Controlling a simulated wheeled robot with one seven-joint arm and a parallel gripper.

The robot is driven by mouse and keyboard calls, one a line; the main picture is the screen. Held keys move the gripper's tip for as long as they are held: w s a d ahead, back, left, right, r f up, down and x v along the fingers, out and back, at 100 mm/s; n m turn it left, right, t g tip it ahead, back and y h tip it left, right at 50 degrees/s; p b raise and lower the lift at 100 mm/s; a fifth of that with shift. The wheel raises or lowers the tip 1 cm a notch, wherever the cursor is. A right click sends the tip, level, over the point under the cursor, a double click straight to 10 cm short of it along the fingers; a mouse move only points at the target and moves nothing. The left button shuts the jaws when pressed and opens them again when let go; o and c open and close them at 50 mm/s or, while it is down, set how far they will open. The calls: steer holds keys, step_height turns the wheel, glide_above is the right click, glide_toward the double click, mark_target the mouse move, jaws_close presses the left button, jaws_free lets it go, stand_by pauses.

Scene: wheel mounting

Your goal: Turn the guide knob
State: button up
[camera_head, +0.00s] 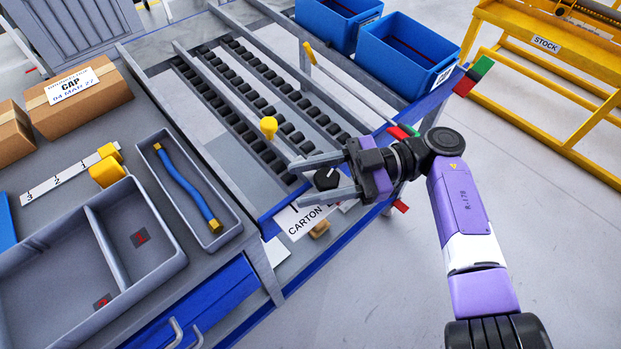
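A yellow-topped knob (268,127) stands on the guide rail beyond the fingers, and a yellow handle (309,52) stands farther back. The pictures do not make clear which one is the guide knob.
The roller lanes (262,108) run away to the upper left between metal rails. A grey tray (215,232) holds a blue rod with yellow ends. A divided grey bin (172,262) is at lower left. Blue bins (400,65) stand behind. Open floor lies to the right.

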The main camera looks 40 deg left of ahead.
steer(key=shift+o, duration=0.9)
steer(key=shift+r, duration=0.15)
step_height(320, 180, up, 20)
steer(key=p, duration=0.1)
steer(key=shift+p, duration=0.4)
